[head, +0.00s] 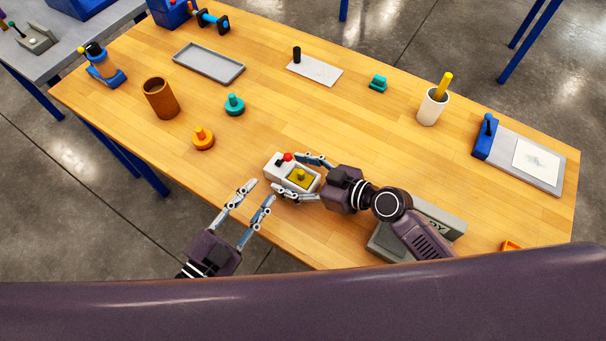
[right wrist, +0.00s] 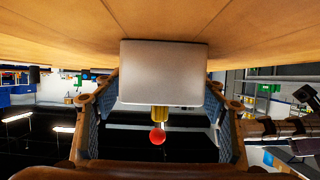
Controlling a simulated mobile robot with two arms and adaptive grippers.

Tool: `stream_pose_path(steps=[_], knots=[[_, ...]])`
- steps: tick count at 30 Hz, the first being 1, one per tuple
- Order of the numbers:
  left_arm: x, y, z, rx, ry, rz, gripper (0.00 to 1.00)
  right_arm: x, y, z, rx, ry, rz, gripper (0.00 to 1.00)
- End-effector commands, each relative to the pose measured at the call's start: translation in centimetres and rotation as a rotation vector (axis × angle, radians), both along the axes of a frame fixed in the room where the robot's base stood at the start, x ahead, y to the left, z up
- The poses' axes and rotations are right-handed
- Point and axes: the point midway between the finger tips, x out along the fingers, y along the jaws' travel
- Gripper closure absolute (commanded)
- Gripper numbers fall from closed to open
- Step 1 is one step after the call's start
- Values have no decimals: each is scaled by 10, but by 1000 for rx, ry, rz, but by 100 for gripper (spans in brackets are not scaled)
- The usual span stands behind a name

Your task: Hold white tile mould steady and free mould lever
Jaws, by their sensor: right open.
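The white tile mould (head: 273,171) sits on the wooden table near its front edge, with a yellow piece (head: 300,176) in its recess. The mould lever has a red knob (head: 288,157) at the mould's far side. In the right wrist view the mould (right wrist: 163,72) shows as a pale block with the red knob (right wrist: 157,139) beyond a yellow part. My right gripper (head: 287,176) is open, its fingers on either side of the mould; contact cannot be told. My left gripper (head: 261,191) is open and empty, just left of and in front of the mould.
An orange knobbed piece (head: 203,140), a teal one (head: 234,105) and a brown cup (head: 161,98) stand to the left. A grey block with lettering (head: 436,222) lies right, partly under my right arm.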

Motion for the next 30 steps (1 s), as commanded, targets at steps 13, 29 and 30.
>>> stream_pose_path(steps=[13,29,30], knots=[[0,0,0,0,0,0,71,2,3,-2,-1,1,1,47],[0,0,0,0,0,0,71,2,3,-2,-1,1,1,92],[0,0,0,0,0,0,71,2,3,-2,-1,1,1,92]])
